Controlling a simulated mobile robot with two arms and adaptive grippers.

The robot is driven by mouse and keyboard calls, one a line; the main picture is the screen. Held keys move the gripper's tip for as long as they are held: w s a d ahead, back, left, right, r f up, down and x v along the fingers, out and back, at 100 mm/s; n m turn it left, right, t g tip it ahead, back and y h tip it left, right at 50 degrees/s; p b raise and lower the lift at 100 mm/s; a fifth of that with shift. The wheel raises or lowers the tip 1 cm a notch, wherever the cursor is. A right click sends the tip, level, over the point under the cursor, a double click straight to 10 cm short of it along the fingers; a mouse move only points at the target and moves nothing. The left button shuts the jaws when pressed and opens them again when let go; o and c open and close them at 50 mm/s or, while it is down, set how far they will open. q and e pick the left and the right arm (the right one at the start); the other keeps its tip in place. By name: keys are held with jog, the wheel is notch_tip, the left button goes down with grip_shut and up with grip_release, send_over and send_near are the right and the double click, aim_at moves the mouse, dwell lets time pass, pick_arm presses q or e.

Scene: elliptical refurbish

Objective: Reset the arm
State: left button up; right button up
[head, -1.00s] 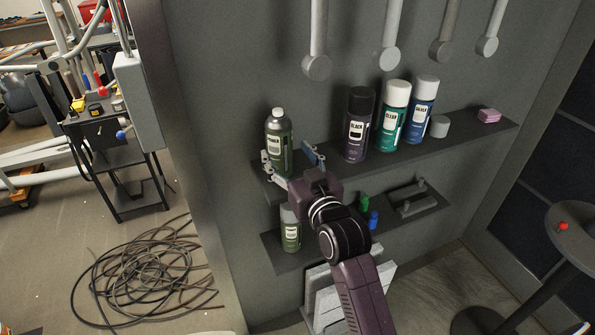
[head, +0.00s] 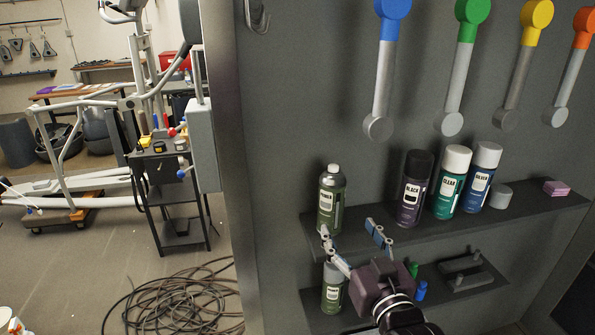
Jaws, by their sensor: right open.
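My right gripper (head: 352,244) shows at the lower middle of the head view, its arm coming up from the bottom edge. Its two fingers are spread apart with nothing between them. They are at the front edge of the upper shelf (head: 470,210). A green primer can (head: 331,200) stands upright on that shelf, just behind and left of the fingers. I cannot tell whether the left finger touches it. My left gripper is not in view.
Another can (head: 332,290) stands on the lower shelf (head: 480,285). Coloured-top handles (head: 467,70) hang above. Coiled cable (head: 185,303) lies on the floor at left.

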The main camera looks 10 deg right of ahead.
jog(key=s+a+f+n+g, duration=0.1)
jog(key=s+f+g, duration=0.2)
jog(key=s+f, duration=0.35)
jog(key=s+f+g, duration=0.3)
jog(key=f, duration=0.7)
jog(key=s+d+f+g, duration=0.1)
jog(key=s+f+g, duration=0.4)
jog(key=s, duration=0.5)
jog(key=s+f+g, duration=0.3)
jog(key=s+f, duration=0.5)
jog(key=s, duration=0.2)
notch_tip(320, 180, down, 27)
jog(key=s+g, duration=0.2)
jog(key=s+d+f+n, duration=0.1)
jog(key=s+d+f, duration=0.2)
jog(key=s+f, duration=1.1)
jog(key=shift+s+f+g+h, duration=0.3)
jog(key=shift+s+f+g, duration=0.1)
jog(key=shift+s, duration=0.85)
jog(key=shift+c, duration=0.3)
